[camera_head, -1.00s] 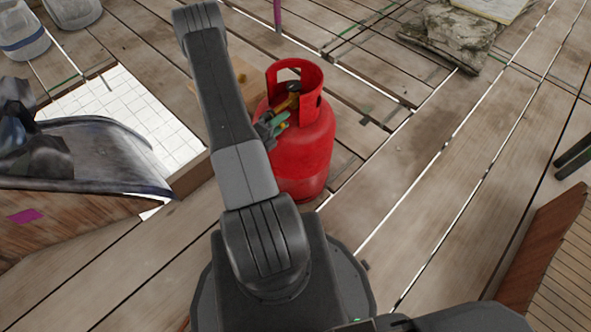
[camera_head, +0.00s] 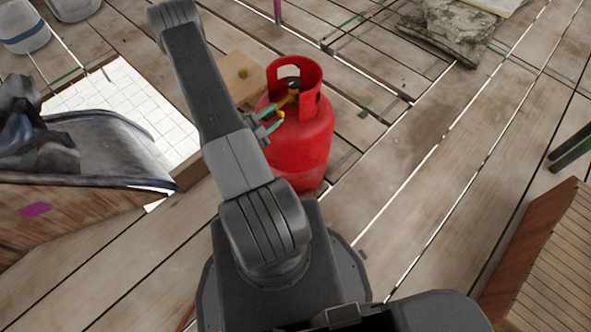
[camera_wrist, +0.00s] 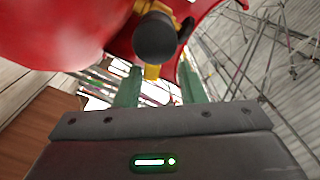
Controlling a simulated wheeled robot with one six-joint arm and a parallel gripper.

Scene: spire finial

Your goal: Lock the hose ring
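A red gas cylinder (camera_head: 305,140) stands upright on the plank floor. Inside its collar is a yellow valve (camera_head: 290,98); in the wrist view a dark round knob (camera_wrist: 155,38) sits above a yellow part (camera_wrist: 152,72). I cannot tell for sure which part is the hose ring. My gripper (camera_head: 272,117) is at the cylinder's left side, by the collar opening. In the wrist view its two green fingers (camera_wrist: 160,85) stand apart, with the yellow part showing between them near their tips. Whether they touch it is not clear.
A white tiled panel (camera_head: 125,105) and a dark curved sheet (camera_head: 110,150) lie to the left. A stone block (camera_head: 445,35) is at the back.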

